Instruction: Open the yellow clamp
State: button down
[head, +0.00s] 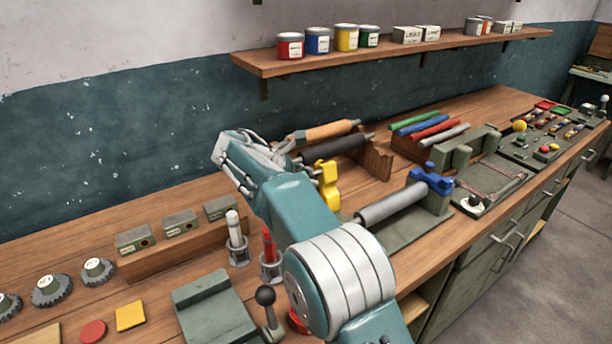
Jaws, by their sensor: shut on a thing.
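The yellow clamp (331,197) stands upright near the middle of the bench in the head view, just right of my arm. Its lower left part is hidden behind my arm. My gripper (315,173) is at the upper left side of the clamp and is shut on it. The fingers are small and mostly hidden by my wrist and arm, so the exact grip does not show clearly.
A grey roller (392,207) with a blue clamp (430,180) lies right of the yellow clamp. Behind are a dark roller (335,148) and an orange-brown roller (332,130). Red and white markers in holders stand left of my arm. A wall shelf (400,52) hangs above.

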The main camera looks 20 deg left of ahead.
jog(key=shift+c, duration=2)
grip_release()
jog(key=v, duration=1.2)
jog(key=shift+w+a, duration=0.1)
jog(key=shift+a, duration=0.05)
